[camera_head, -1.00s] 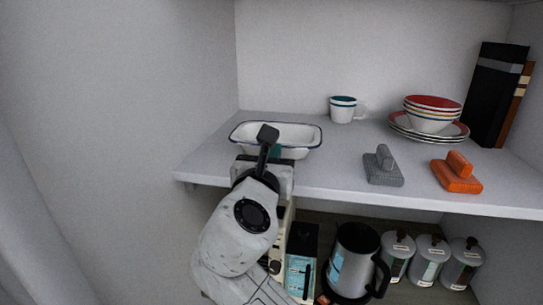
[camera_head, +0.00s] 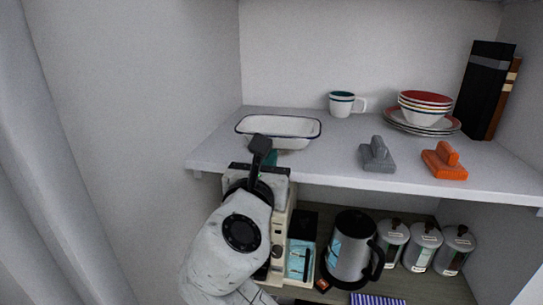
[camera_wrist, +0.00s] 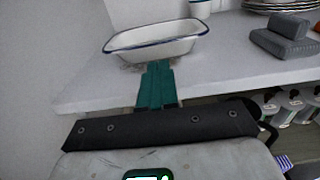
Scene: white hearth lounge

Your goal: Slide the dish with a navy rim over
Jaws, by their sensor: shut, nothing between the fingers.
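The white dish with a navy rim (camera_head: 296,141) sits upright on the left part of the upper shelf. It also shows in the wrist view (camera_wrist: 170,47). My gripper (camera_head: 270,158) is at the shelf's front edge, on the near side of the dish. In the wrist view its teal fingers (camera_wrist: 157,72) are shut together and empty, pointing at the near side of the dish. I cannot tell whether the fingertips touch the dish. My wrist covers part of the shelf edge below the dish in the head view.
The upper shelf (camera_head: 335,168) also holds a mug (camera_head: 343,104), stacked bowls (camera_head: 424,108) on plates, a grey brush-like block (camera_head: 377,155), an orange one (camera_head: 444,161) and books (camera_head: 482,90). A kettle (camera_head: 348,248) and canisters (camera_head: 422,246) stand below.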

